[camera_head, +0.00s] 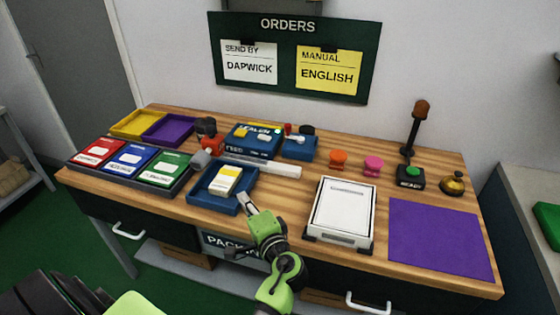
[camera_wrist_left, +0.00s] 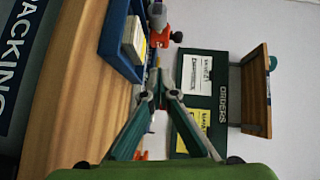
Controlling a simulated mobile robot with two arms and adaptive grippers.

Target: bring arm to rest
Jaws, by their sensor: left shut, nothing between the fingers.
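My left arm comes up from the bottom middle of the head view, its green wrist over the front edge of the bench. My left gripper (camera_head: 243,200) is shut and empty, its tips by the front right corner of a blue tray (camera_head: 204,201) that holds a yellow and white booklet (camera_head: 225,180). In the left wrist view the two fingers of the gripper (camera_wrist_left: 160,80) meet at their tips, with the tray (camera_wrist_left: 117,50) beyond on the left. I cannot tell whether the fingertips touch the tray. My right gripper is not in view.
The wooden bench (camera_head: 300,205) carries a white device (camera_head: 341,210), a purple mat (camera_head: 440,238), a green button box (camera_head: 411,174) and a bell (camera_head: 452,184). Red, blue and green booklets (camera_head: 131,159) stand at the left. An orders board (camera_head: 290,70) hangs behind.

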